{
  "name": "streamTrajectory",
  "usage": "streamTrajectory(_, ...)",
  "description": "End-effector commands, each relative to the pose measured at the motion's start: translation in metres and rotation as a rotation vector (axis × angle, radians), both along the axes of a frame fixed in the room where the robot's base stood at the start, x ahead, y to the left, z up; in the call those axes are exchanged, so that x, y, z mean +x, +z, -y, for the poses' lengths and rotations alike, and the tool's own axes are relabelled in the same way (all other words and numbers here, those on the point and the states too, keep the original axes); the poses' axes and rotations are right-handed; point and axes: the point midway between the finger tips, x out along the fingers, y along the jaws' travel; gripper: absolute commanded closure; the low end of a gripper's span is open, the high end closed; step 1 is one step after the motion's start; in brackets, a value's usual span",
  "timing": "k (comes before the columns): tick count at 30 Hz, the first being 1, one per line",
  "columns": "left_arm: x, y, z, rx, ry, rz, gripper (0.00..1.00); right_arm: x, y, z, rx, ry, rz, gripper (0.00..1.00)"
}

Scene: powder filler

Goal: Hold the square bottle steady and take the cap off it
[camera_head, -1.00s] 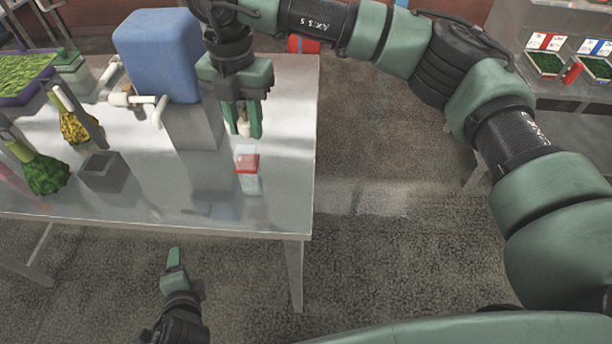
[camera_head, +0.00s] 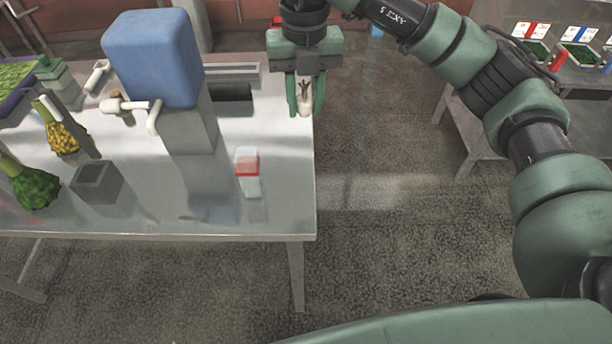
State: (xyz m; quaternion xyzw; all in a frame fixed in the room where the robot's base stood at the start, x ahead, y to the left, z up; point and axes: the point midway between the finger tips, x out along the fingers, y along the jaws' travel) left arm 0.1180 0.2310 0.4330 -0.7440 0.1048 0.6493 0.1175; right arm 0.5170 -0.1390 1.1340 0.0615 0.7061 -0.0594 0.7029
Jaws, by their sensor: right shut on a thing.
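My right gripper (camera_head: 304,104) is up and to the right of the bottle, by the table's right edge. It is shut on a small whitish piece (camera_head: 304,108), which looks like the cap, apart from the bottle. The bottle's opening is too small to make out. My left gripper is out of view.
A blue block-shaped machine (camera_head: 152,58) with white pipes stands on the table (camera_head: 150,215). A grey open box (camera_head: 97,182) and green and yellow bunches are at left. The table around the bottle is clear. A side bench with small trays stands at right.

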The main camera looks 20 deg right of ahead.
Motion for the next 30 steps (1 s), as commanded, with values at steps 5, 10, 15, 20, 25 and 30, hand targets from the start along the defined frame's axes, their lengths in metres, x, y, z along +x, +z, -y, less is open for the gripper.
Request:
streamTrajectory(5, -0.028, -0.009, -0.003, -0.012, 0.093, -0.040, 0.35, -0.002, -0.002, 0.008, -0.003, 0.020, 0.002, 1.00)
streamTrajectory(10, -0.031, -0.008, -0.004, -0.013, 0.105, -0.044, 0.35, -0.004, -0.032, 0.009, -0.002, 0.025, -0.004, 1.00)
streamTrajectory(15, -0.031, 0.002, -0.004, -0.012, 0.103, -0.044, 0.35, -0.004, -0.074, 0.010, -0.005, 0.022, -0.005, 1.00)
streamTrajectory(20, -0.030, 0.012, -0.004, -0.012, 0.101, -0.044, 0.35, -0.004, -0.116, 0.010, -0.005, 0.022, -0.003, 1.00)
streamTrajectory(25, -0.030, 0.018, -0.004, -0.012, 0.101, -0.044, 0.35, -0.003, -0.146, 0.009, -0.005, 0.022, 0.000, 1.00)
streamTrajectory(30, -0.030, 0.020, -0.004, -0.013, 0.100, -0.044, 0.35, -0.002, -0.160, 0.009, -0.004, 0.021, 0.001, 1.00)
